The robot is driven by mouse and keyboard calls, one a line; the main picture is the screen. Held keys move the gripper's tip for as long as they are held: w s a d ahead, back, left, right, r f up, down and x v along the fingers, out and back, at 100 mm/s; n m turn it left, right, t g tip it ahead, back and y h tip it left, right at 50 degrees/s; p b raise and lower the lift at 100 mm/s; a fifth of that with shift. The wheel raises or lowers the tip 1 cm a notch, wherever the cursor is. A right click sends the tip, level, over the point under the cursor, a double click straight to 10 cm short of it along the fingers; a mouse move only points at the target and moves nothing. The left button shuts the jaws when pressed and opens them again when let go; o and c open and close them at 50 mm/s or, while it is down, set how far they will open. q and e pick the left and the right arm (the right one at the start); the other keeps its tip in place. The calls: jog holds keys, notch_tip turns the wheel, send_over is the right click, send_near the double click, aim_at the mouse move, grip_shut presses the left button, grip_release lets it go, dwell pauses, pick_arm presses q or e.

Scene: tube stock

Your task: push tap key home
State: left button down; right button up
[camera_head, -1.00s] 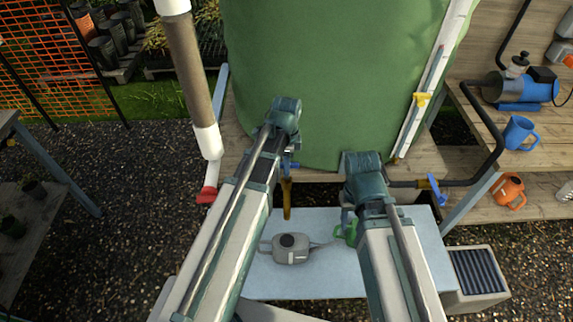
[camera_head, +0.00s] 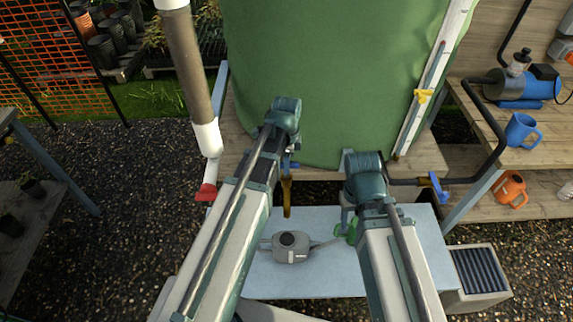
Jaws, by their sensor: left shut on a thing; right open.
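A brass tap (camera_head: 287,196) hangs in front of the green tank (camera_head: 330,80), below my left gripper. A small blue piece, which looks like the tap key (camera_head: 294,165), shows at the right edge of my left gripper (camera_head: 285,160). That gripper is shut at the tap; its fingers and most of what they hold are hidden behind my arm. My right gripper (camera_head: 348,212) is open, to the right of the tap and above the low table. Its fingers are largely hidden by its own wrist.
A grey watering can (camera_head: 291,248) stands on the light-blue table (camera_head: 300,286) below the tap. A green object (camera_head: 347,231) is partly hidden by my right arm. A pipe with a blue lever (camera_head: 438,188) runs at right.

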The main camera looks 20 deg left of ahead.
pick_arm(q)
jog(key=shift+f+b, duration=0.65)
jog(key=shift+f, duration=0.05)
dwell(0.6)
jog(key=c, duration=0.7)
grip_release()
jog(key=shift+o, duration=0.2)
jog(key=shift+r, duration=0.15)
notch_tip(320, 180, up, 14)
jog(key=p, duration=1.3)
jog(key=shift+f+p, duration=0.2)
jog(key=shift+p, duration=0.2)
